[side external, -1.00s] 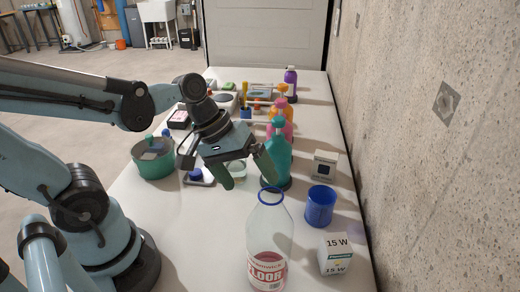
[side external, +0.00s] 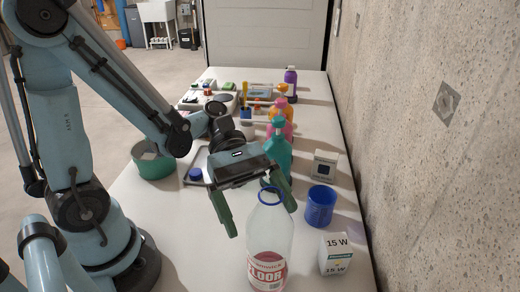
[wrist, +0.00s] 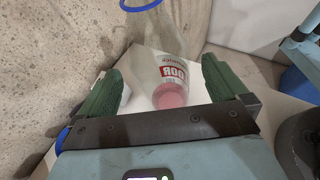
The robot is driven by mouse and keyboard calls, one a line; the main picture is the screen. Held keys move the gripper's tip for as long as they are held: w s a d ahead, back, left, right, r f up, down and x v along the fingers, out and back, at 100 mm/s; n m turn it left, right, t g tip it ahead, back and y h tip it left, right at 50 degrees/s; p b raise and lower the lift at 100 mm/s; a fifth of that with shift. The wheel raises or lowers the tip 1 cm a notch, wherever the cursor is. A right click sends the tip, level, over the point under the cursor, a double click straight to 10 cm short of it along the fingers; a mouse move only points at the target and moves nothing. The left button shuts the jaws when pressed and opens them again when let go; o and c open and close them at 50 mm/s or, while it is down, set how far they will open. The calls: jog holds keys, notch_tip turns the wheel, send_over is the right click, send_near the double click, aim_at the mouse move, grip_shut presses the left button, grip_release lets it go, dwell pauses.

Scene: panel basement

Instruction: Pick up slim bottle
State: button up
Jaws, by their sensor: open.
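A clear slim bottle (side external: 268,246) with a red-and-white FLOOR label, pink liquid at its base and a blue ring at its neck stands upright at the near end of the table. My gripper (side external: 259,216) is open and empty, pointing down just behind the bottle's upper part in the side view. In the wrist view the bottle (wrist: 172,70) shows between and beyond the two green fingers of my gripper (wrist: 162,72). I see no finger touching it, though the exact gap is hard to judge.
A blue cup (side external: 320,207) and a white 15 W box (side external: 335,254) stand right of the bottle. A green pot (side external: 153,166) sits at left. A concrete wall (side external: 430,150) borders the table's right side.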

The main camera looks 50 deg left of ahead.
aim_at(280, 253)
jog(key=shift+x, duration=2.2)
jog(key=c, duration=1.1)
jog(key=shift+o, duration=0.2)
